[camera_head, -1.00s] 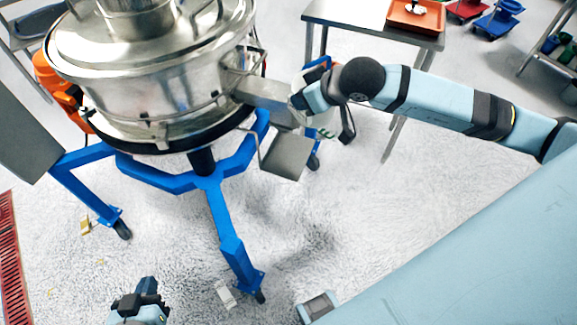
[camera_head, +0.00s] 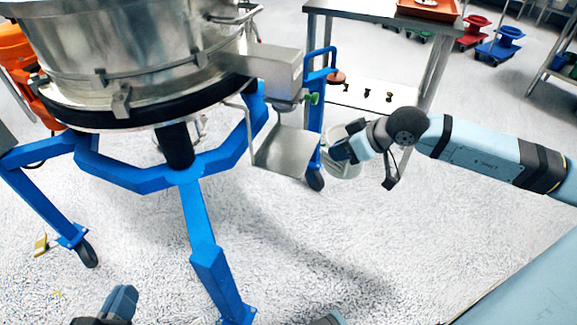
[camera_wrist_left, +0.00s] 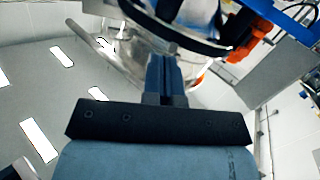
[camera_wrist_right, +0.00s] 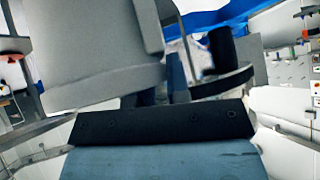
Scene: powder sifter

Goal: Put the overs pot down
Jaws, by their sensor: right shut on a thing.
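The overs pot (camera_head: 346,168) is a pale, bucket-like pot. In the head view it hangs upright, or nearly so, right of the sifter's outlet tray, partly hidden by my right gripper (camera_head: 342,151). That gripper is shut on the pot, at its near upper side. In the right wrist view, my right gripper's fingers (camera_wrist_right: 172,85) meet a curved grey rim. The steel sifter (camera_head: 130,55) on its blue stand fills the upper left. My left gripper (camera_head: 122,300) is low at the left, empty; its fingers (camera_wrist_left: 165,75) look closed together in the left wrist view.
The outlet spout (camera_head: 270,65) and a small metal shelf (camera_head: 287,150) stand left of the pot. A blue stand leg (camera_head: 210,265) reaches toward me. A steel table (camera_head: 375,14) with a lower shelf is behind. The floor (camera_head: 410,235) right of the stand is clear.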

